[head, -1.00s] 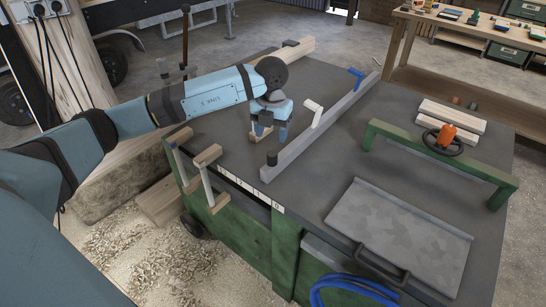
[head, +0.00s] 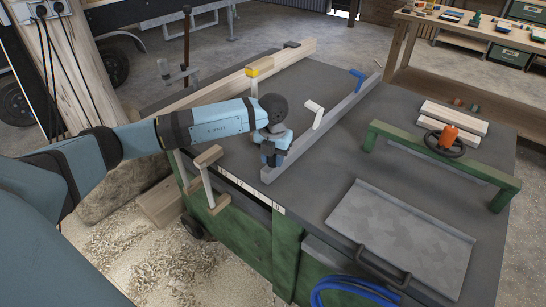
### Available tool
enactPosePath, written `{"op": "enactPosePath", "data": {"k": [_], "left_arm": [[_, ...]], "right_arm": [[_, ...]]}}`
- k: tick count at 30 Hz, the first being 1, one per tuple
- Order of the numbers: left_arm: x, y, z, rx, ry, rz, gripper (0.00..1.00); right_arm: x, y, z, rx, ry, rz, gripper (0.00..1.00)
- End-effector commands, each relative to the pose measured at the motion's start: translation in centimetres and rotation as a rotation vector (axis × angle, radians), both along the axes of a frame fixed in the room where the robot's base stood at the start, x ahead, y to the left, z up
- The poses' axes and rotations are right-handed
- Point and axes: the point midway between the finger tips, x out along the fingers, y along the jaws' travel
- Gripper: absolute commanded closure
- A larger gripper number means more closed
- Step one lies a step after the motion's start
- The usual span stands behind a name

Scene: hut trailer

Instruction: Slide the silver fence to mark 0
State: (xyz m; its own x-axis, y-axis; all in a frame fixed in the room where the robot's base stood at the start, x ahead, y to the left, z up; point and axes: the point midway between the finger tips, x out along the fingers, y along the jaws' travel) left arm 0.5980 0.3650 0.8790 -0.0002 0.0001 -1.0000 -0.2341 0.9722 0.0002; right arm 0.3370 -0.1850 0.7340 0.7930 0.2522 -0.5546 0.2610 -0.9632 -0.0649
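The silver fence (head: 335,123) is a long grey bar lying across the dark table top. A white lever (head: 313,112) stands near its middle and a blue one (head: 356,76) near its far end. A pale scale strip (head: 255,194) runs along the table's front edge; its marks are too small to read surely, though the rightmost looks like 0. The fence's near end stands behind the right part of this strip. My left gripper (head: 270,161) points down at the near end, where it hides the black knob. Whether its fingers grip the knob is unclear. My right gripper is not in view.
A green bridge frame (head: 440,150) with an orange knob (head: 447,135) stands right of the fence. A grey plate (head: 400,228) lies at front right. Two wooden clamps stand at the front left, and long wooden beams (head: 225,90) lie behind my arm.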

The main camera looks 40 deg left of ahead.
Motion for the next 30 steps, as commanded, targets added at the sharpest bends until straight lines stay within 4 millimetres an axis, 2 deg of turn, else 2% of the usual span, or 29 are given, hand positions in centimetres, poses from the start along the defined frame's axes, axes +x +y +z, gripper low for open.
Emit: {"op": "enactPosePath", "data": {"k": [1, 3, 4, 8, 15, 18, 21, 29, 30], "left_arm": [[0.0, 0.0, 0.0, 0.0, 0.0, 0.0, 0.81], [0.0, 0.0, 0.0, 0.0, 0.0, 0.0, 0.97], [0.0, 0.0, 0.0, 0.0, 0.0, 0.0, 1.0], [0.0, -0.4, 0.1, -0.001, 0.0, -0.001, 1.0], [-0.4, -5.3, 0.1, -0.004, 0.0, -0.006, 1.0], [-0.5, -6.8, 0.1, -0.003, 0.0, -0.004, 1.0], [-0.6, -7.4, 0.1, -0.003, -0.001, -0.003, 1.0], [-0.6, -7.6, 0.0, -0.005, 0.0, -0.004, 1.0], [-0.6, -7.6, 0.0, -0.005, 0.0, -0.004, 0.63]], "right_arm": [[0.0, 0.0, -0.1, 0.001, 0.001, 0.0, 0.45], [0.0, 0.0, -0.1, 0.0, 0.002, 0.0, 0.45], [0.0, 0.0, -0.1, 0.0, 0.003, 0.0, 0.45], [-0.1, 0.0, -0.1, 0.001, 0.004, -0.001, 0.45], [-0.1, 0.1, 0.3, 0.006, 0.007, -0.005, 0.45], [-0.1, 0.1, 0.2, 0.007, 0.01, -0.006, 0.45], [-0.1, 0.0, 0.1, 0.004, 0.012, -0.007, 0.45], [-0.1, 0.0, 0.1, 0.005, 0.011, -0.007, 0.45], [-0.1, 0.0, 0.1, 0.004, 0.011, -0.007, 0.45]]}}
